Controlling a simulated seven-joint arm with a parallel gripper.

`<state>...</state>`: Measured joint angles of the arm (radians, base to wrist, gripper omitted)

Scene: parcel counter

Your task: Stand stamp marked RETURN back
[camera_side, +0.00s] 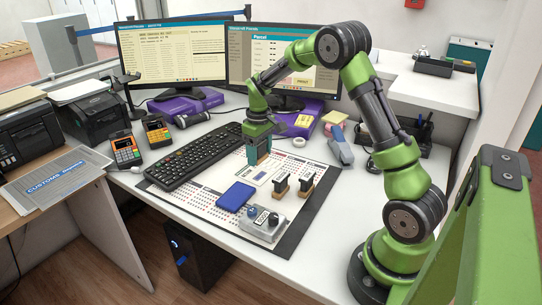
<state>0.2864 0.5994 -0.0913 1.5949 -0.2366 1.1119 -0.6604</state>
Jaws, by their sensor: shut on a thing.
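My gripper (258,154) has its teal fingers pointing down over the printed desk mat, left of and behind two upright stamps. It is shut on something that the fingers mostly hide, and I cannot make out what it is. One dark-handled stamp (281,186) stands on the mat. A second similar stamp (306,185) stands to its right. The lettering on both is too small to read, so I cannot tell which is marked RETURN.
A blue pad (236,196) lies on the mat (283,235) left of the stamps. A black keyboard (194,165) runs along the mat's left side. Two monitors (172,52) stand behind.

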